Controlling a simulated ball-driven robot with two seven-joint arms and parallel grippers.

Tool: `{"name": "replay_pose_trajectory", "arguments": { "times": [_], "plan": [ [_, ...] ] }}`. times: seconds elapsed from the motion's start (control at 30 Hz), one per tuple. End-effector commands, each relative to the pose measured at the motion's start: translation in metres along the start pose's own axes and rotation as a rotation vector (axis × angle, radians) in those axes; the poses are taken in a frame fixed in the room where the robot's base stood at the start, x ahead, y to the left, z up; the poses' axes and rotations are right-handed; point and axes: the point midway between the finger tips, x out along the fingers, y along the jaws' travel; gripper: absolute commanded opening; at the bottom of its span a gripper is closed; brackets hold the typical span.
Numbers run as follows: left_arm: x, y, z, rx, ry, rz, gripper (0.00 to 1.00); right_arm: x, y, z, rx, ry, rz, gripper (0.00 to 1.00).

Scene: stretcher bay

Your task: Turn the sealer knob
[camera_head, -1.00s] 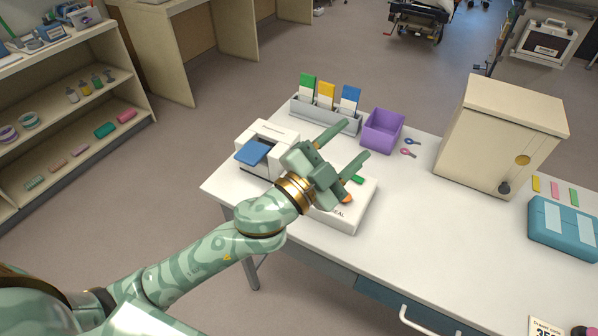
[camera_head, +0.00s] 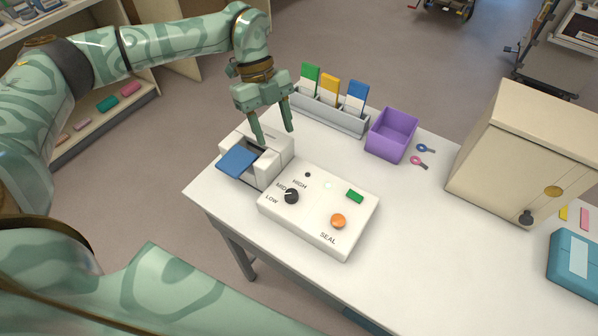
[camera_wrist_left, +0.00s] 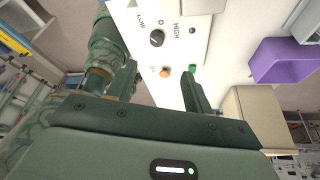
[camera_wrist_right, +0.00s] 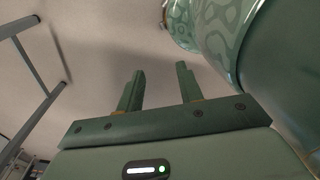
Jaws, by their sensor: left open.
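The sealer is a white box (camera_head: 318,225) on the table. Its black knob (camera_head: 291,196) sits on the left of the top face, beside the LOW, MID and HIGH labels. The knob looks turned towards MID, though its mark is small. An orange button (camera_head: 338,220) by SEAL and a green patch (camera_head: 355,196) are on the same face. My left gripper (camera_head: 275,137) is open and empty, behind the knob and apart from it. The left wrist view also shows the knob (camera_wrist_left: 157,38). My right gripper (camera_wrist_right: 160,80) is open and empty over the floor in its wrist view.
A white device with a blue plate (camera_head: 238,161) stands directly left of the sealer, below my left gripper. Behind are a card rack (camera_head: 330,116) and a purple bin (camera_head: 391,135). A beige cabinet (camera_head: 520,150) stands right. The table between sealer and cabinet is clear.

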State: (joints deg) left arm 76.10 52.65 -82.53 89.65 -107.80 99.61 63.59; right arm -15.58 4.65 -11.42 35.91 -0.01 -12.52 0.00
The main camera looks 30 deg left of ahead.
Motion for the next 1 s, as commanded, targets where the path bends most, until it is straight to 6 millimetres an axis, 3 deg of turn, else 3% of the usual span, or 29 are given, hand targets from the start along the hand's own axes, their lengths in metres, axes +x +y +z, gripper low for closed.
{"name": "replay_pose_trajectory", "arguments": {
  "times": [0.17,0.3,0.4,0.6,0.8,1.0],
  "plan": [
    [0.029,0.0,0.0,0.001,0.005,0.007,0.51,-0.002,-0.01,0.026,0.0,-0.037,-0.013,0.36],
    [0.066,-0.001,0.0,0.002,0.007,0.008,0.51,-0.002,-0.016,0.044,-0.001,-0.065,-0.021,0.36],
    [0.092,-0.001,0.0,0.002,0.007,0.008,0.51,-0.001,-0.015,0.04,-0.001,-0.06,-0.02,0.36],
    [0.135,-0.001,-0.001,0.004,0.006,0.005,0.51,0.004,-0.008,0.015,0.0,-0.02,-0.01,0.36],
    [0.158,-0.002,-0.001,0.004,0.006,0.003,0.51,0.006,-0.009,0.02,0.0,-0.028,-0.012,0.36],
    [0.162,-0.002,-0.001,0.004,0.005,0.003,0.51,0.005,-0.01,0.026,-0.001,-0.037,-0.013,0.36]
  ]
}}
